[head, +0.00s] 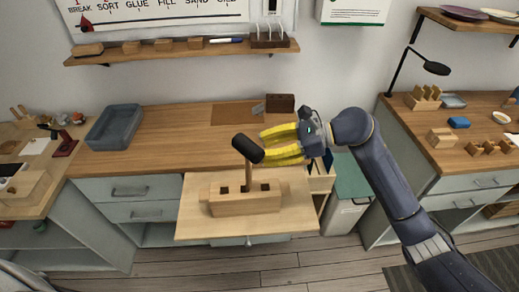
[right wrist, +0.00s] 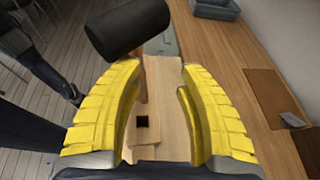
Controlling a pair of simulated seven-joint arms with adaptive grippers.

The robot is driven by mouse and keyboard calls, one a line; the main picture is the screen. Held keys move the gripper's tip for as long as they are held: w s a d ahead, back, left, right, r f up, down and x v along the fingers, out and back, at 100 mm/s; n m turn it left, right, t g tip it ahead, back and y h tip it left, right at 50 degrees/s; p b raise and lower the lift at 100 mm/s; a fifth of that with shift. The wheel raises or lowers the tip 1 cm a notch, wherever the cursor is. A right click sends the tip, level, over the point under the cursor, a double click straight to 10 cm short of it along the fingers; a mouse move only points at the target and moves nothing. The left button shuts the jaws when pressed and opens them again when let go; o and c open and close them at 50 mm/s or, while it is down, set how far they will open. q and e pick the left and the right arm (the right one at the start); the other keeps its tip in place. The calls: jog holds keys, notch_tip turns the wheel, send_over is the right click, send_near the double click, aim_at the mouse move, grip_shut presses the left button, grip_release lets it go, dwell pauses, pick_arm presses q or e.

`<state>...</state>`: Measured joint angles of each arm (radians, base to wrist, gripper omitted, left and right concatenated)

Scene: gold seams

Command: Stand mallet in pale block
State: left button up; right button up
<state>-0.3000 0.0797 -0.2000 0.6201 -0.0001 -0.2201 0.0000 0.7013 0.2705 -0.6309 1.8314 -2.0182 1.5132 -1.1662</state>
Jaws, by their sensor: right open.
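The mallet has a black cylindrical head (head: 247,148) and a wooden handle (head: 249,176). It stands head up at the pale block (head: 245,204), its handle going down at the block's top between two dark square holes. I cannot see how deep the handle sits. My right gripper (head: 263,146) has yellow fingers and is open, just right of the mallet head. In the right wrist view, the mallet head (right wrist: 128,28) is beyond the fingertips and the handle runs down beside the left finger. One square hole of the block (right wrist: 141,122) shows between the fingers. My left gripper is out of view.
The block rests on a pale pulled-out board (head: 200,228) in front of the wooden bench. A blue-grey bin (head: 114,127) stands at the bench's left. A brown block (head: 280,103) is at the back. A wall shelf (head: 180,53) hangs above. The bench's middle is clear.

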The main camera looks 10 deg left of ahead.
jog(key=shift+v, duration=1.45)
jog(key=shift+r, duration=2.95)
